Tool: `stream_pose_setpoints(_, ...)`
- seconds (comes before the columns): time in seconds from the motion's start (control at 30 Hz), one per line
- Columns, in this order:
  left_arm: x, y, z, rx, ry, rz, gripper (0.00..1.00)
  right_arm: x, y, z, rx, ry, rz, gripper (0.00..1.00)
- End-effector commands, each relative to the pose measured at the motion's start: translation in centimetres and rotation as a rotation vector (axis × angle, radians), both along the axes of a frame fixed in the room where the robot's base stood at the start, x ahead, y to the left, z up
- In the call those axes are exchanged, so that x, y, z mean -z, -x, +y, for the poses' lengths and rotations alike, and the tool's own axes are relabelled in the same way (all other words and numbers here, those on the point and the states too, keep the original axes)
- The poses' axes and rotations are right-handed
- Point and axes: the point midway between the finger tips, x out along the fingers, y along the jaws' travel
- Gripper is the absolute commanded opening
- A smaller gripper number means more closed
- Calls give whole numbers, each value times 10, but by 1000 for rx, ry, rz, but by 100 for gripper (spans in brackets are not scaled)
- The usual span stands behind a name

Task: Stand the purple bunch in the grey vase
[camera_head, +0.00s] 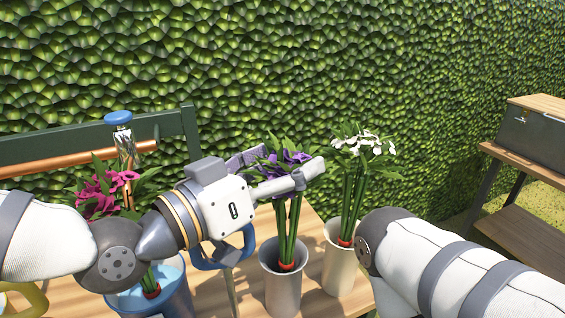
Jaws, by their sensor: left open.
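The purple bunch (288,226) stands nearly upright in the grey vase (283,287), its green stems going in at the rim with a red band near the mouth. The vase stands on the wooden table. My left gripper (294,161) is open at the purple flower heads, its fingers above the vase and partly covering the blooms. I cannot tell whether the fingers touch the flowers. My right arm comes in from the lower right; its gripper is not visible.
A cream vase (340,270) with a white bunch (365,145) stands close on the right. A blue bucket (178,298) with pink flowers (100,190) is at left, partly behind my arm. A blue-capped bottle (119,118) stands behind. A shelf unit (525,205) is at far right.

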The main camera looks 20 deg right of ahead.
Motion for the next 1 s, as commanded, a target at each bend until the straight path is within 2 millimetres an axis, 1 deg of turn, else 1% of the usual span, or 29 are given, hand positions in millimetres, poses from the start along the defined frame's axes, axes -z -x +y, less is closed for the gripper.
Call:
stream_pose_setpoints(0.07,1,0,1,0,-2,2,76,0,0,0,0,0,0,40)
stream_pose_setpoints(0.17,1,4,11,-2,-1,2,76,0,0,0,0,0,0,40)
stream_pose_setpoints(0.27,0,15,33,-3,1,3,76,0,0,0,0,0,0,40)
stream_pose_setpoints(0.4,0,31,69,-4,1,1,76,0,0,0,0,0,0,40)
stream_pose_setpoints(0.5,0,42,89,-3,2,1,76,0,0,0,0,0,0,40)
stream_pose_setpoints(0.6,0,48,102,-2,2,0,76,0,0,0,0,0,0,40)
stream_pose_setpoints(0.73,1,52,108,-1,0,1,76,0,0,0,0,0,0,40)
stream_pose_setpoints(1.0,1,52,108,0,0,1,76,0,0,0,0,0,0,40)
